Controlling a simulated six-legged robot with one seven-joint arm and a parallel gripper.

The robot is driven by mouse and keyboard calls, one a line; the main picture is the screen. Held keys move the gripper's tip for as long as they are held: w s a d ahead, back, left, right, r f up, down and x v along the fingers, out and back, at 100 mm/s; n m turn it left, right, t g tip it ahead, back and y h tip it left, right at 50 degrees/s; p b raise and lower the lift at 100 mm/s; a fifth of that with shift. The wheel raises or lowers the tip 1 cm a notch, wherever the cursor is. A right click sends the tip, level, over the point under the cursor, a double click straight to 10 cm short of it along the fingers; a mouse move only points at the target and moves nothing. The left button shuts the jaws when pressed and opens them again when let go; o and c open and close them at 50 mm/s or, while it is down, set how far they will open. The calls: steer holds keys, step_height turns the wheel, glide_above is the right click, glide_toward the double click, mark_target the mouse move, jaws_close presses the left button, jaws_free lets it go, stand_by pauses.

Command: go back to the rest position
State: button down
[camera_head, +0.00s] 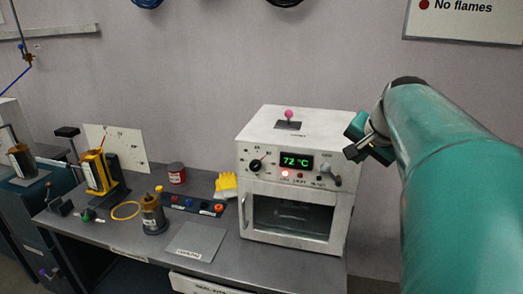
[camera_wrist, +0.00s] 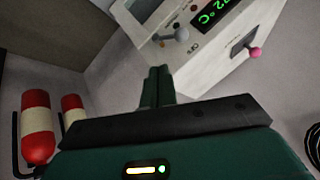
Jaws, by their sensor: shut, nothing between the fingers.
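My gripper (camera_head: 354,140) is raised in the head view, at the upper right of the white oven, with the teal arm behind it. In the wrist view its two fingers (camera_wrist: 157,82) are together and hold nothing. The white oven (camera_head: 262,150) stands on the bench with its windowed door closed. Its green display (camera_head: 297,160) reads 72 °C and a red light below is lit. The oven (camera_wrist: 205,65) also shows tilted in the wrist view, beyond the fingers. The contact or gap between gripper and oven cannot be judged.
The bench holds a yellow glove (camera_head: 226,186), a red can (camera_head: 177,173), a brass-coloured vessel (camera_head: 152,213), a yellow stand (camera_head: 97,172) and a flat grey plate (camera_head: 194,242). Red-and-white cylinders (camera_wrist: 38,127) show at left in the wrist view. A sign (camera_head: 465,20) hangs on the wall.

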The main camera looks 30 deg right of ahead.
steer(key=shift+s+a+r, duration=0.1)
steer(key=shift+a+r, duration=0.15)
steer(key=shift+r, duration=0.15)
steer(key=shift+a, duration=0.1)
steer(key=w+a+f+n+y, duration=0.1)
steer(key=w+a+f+n, duration=0.15)
steer(key=a, duration=0.75)
steer(key=w+a+f+n+y, duration=0.1)
steer(key=a+f+n, duration=0.3)
steer(key=a, duration=0.5)
steer(key=s+a+f+n, duration=0.3)
steer(key=a+f+n, duration=0.1)
steer(key=a, duration=0.4)
steer(key=s+a+f+n+y, duration=0.1)
steer(key=s+a+f+n, duration=0.2)
steer(key=a, duration=0.5)
step_height(320, 180, down, 2)
steer(key=shift+s+n+g+y, duration=0.3)
steer(key=shift+n+g, duration=0.1)
steer(key=shift+n, duration=0.25)
steer(key=shift+a, duration=0.1)
